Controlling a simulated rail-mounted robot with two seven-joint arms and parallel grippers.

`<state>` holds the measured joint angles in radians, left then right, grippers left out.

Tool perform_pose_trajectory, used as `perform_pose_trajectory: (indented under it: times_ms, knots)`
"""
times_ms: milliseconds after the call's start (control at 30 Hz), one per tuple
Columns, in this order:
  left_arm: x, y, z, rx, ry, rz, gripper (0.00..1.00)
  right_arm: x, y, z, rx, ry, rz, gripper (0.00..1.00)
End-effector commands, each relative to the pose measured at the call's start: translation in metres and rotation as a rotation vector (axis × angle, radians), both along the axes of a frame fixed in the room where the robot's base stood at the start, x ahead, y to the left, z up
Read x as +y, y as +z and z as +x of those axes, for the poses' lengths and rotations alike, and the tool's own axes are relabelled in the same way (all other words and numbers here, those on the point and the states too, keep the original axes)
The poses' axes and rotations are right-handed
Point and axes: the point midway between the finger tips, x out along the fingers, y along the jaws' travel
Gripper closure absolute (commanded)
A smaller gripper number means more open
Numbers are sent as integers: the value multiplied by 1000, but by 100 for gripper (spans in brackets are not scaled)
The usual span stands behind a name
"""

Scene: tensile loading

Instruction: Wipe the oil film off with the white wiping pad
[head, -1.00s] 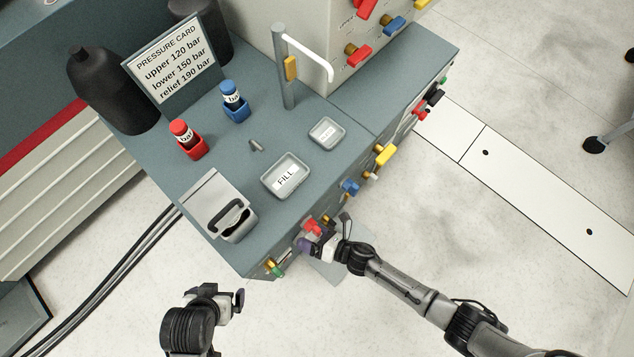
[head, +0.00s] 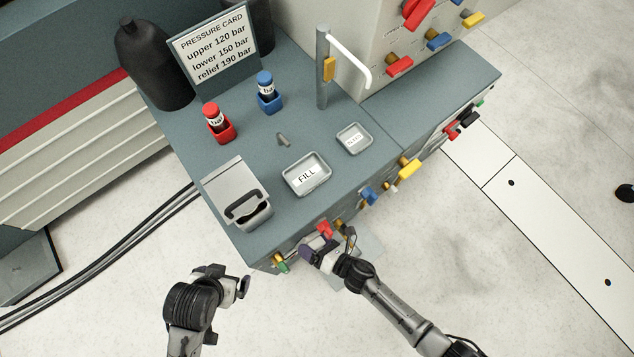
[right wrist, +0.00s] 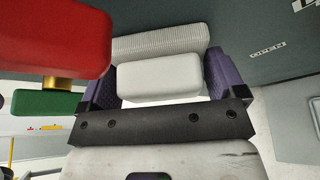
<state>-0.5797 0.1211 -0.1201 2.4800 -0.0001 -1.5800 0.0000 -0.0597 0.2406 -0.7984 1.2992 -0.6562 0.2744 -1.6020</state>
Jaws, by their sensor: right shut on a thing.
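My right gripper (head: 309,253) is beside the front face of the blue-grey bench, just below a red handle (head: 325,229). In the right wrist view its purple fingers (right wrist: 160,85) are shut on the white wiping pad (right wrist: 160,78). The pad is a smooth white block with a ribbed light strip beyond it, near a dark grey panel. I cannot tell whether the pad touches that panel. I cannot make out the oil film in either view. My left gripper (head: 240,286) is left of the right one, above the floor and away from the bench; its opening is unclear.
Handles project from the bench front: green (head: 282,267), blue (head: 369,195) and yellow (head: 409,169). In the right wrist view, the red handle (right wrist: 55,38) is close to the left finger. A FILL tray (head: 319,181) and a lidded grey box (head: 262,217) stand on the bench (head: 360,180).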

Motion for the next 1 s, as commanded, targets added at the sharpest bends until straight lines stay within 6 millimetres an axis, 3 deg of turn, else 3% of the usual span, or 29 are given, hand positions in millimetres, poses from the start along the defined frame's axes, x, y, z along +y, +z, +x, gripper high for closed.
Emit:
perform_pose_trajectory:
  times_ms: [500,1000]
  knots:
    - [2,5,-1,2,-3,5,0,-28,-2,-40,5,4,-2,33]
    - [-2,6,0,0,5,-8,0,-36,-1,-48,3,3,-1,33]
